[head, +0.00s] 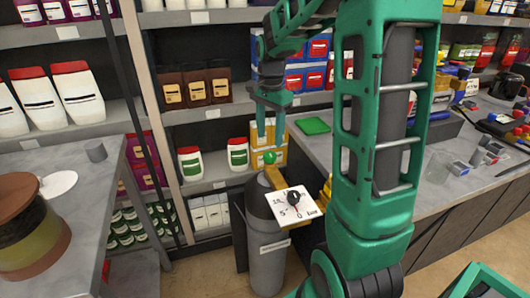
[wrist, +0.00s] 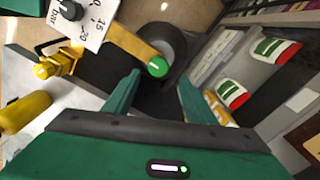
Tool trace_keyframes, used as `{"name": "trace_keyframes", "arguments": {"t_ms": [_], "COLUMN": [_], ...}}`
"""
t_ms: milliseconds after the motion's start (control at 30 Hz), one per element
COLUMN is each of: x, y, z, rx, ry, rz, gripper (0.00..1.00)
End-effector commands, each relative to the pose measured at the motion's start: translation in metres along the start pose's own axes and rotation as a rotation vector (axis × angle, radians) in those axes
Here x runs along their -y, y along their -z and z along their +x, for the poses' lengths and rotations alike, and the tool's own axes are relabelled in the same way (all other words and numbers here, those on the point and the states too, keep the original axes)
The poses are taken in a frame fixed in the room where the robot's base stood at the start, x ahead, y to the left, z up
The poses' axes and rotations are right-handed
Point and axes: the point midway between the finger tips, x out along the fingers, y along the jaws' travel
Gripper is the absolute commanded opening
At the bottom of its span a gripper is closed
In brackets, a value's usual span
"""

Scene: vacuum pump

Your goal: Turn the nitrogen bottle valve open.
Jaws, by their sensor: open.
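The nitrogen bottle (head: 266,250) is a grey cylinder on the floor beside the counter. Its valve is a green round knob (head: 270,157) on the end of a brass-coloured block (head: 274,177); in the wrist view the knob (wrist: 157,67) has a light mark on its face. A white square gauge (head: 293,203) with a black pointer hub is fixed at the block's front. My gripper (head: 270,143) points down just above the knob. In the wrist view the fingers (wrist: 158,82) are open, one to each side of the knob's line, with nothing held. I cannot tell whether they touch it.
A grey counter (head: 330,150) with a green tray (head: 313,125) stands to the right. Shelves with white-and-green containers (head: 237,155) are close behind. A yellow fitting (wrist: 60,65) and a yellow cylinder (wrist: 25,112) lie left of the gripper in the wrist view.

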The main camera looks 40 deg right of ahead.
Motion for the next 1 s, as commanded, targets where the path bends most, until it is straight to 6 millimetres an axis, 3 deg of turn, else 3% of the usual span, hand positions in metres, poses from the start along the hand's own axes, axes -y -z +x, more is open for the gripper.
{"name": "trace_keyframes", "arguments": {"t_ms": [200,400,800,833,1000], "x": [-0.001,0.000,0.000,0.000,0.000], "y": [-0.001,-0.001,-0.001,-0.001,-0.001], "z": [0.039,0.062,0.069,0.069,0.069], "rx": [0.001,0.001,0.000,0.000,-0.001], "ry": [-0.003,-0.001,0.000,0.000,0.002], "rz": [-0.002,-0.002,-0.002,-0.002,-0.003], "gripper": [0.51,0.51,0.51,0.48,0.10]}}
